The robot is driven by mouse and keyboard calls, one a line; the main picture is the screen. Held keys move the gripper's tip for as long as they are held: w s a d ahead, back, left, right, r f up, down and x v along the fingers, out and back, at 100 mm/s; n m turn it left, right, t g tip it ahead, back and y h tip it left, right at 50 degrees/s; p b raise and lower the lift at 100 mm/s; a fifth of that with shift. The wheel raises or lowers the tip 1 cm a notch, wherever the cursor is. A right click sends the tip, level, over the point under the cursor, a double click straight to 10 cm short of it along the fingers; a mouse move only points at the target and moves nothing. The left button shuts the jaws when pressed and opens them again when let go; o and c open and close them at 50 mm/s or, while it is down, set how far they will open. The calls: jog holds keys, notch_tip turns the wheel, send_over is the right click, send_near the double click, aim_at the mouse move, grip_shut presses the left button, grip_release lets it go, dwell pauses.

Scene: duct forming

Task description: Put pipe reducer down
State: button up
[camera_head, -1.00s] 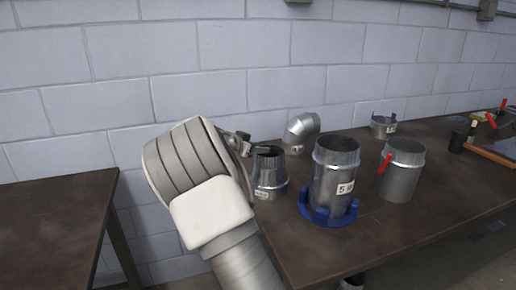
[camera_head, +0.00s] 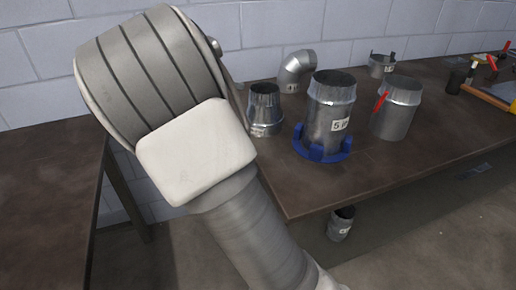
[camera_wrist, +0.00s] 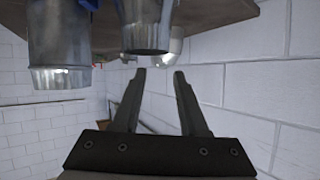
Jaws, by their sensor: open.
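The pipe reducer (camera_head: 265,108), a short grey metal piece narrower at the top, stands upright on the brown table near its left edge in the head view. My gripper is hidden behind my arm in the head view. In the wrist view, which looks upside down, my gripper (camera_wrist: 158,76) is open, with nothing between its two dark fingers. The reducer (camera_wrist: 146,28) shows there just beyond the fingertips, apart from them.
A labelled metal duct (camera_head: 331,100) stands in a blue ring base (camera_head: 322,152) right of the reducer. An elbow (camera_head: 297,72) is behind. A wider duct with a red handle (camera_head: 396,108) stands farther right. Another metal piece (camera_head: 341,223) is below the table. A second table (camera_head: 45,210) is left.

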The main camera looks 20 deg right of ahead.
jog(key=s+d+f+n+g+y, duration=0.1)
jog(key=s+d+n+g+y, duration=0.15)
jog(key=s, duration=0.55)
jog(key=s+d+n+g+y, duration=0.1)
jog(key=s+d+y, duration=0.15)
jog(key=s, duration=0.55)
jog(key=s+a+n+t+y, duration=0.1)
jog(key=s+a+n, duration=0.3)
jog(key=s, duration=0.7)
jog(key=s+a+n+t+y, duration=0.1)
jog(key=s+a+n+y, duration=0.3)
jog(key=s, duration=0.6)
jog(key=shift+s+a+f+n+y, duration=0.3)
jog(key=shift+s+a+f+n, duration=0.1)
jog(key=shift+a, duration=0.2)
notch_tip(320, 180, up, 12)
jog(key=p, duration=1.2)
jog(key=shift+r, duration=0.25)
